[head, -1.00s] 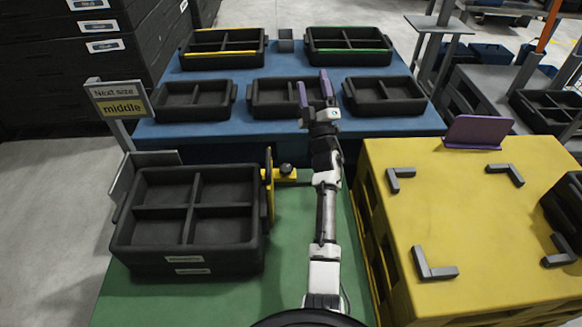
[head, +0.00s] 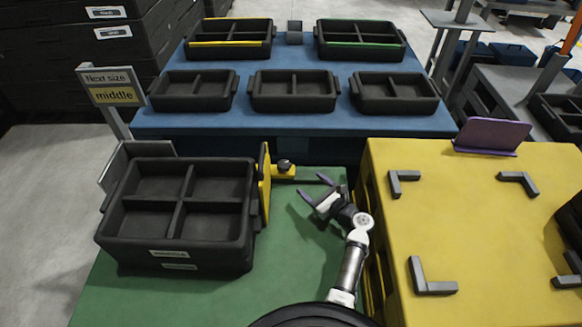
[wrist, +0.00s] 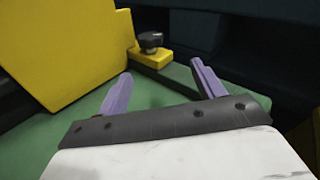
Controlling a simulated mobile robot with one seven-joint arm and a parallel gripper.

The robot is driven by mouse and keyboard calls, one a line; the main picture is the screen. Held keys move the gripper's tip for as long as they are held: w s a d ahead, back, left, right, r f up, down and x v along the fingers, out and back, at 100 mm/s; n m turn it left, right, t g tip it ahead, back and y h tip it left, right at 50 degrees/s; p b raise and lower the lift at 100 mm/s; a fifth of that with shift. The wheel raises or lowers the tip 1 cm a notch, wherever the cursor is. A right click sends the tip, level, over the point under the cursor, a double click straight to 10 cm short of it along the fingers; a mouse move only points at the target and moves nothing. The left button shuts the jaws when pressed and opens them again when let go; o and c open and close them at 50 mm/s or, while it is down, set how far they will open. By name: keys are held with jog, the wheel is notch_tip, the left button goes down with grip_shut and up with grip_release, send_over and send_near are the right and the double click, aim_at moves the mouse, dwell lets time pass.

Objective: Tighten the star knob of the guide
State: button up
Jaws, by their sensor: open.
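The black star knob (head: 284,165) sits on the yellow foot of the guide, right of the guide's upright yellow plate (head: 264,188). In the wrist view the knob (wrist: 150,41) stands on the yellow block, ahead of my fingers and between their directions, apart from them. My gripper (head: 313,188) is open and empty over the green table, to the right of and nearer than the knob. Its two purple fingers show in the wrist view (wrist: 162,82). The guide plate (wrist: 65,50) fills the upper left of the wrist view. I cannot tell how tight the knob is.
Stacked black crates (head: 178,214) stand against the guide's left side on the green table (head: 290,245). A sign (head: 111,86) reads "Next size middle". Several black trays stand on the blue table (head: 300,122) behind. A yellow platform (head: 470,230) with grey corner brackets bounds the right.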

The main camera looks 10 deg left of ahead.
aim_at(289, 169)
jog(key=shift+s+r+m+y, duration=0.2)
jog(key=shift+s+m+y, duration=0.4)
jog(key=shift+m+y, duration=0.1)
jog(key=shift+a, duration=0.25)
jog(key=b+x, duration=0.5)
jog(key=x, duration=0.5)
jog(key=shift+f, duration=0.1)
jog(key=shift+b+x, duration=0.35)
jog(key=shift+x, duration=0.45)
jog(key=shift+c, duration=0.3)
jog(key=c, duration=0.9)
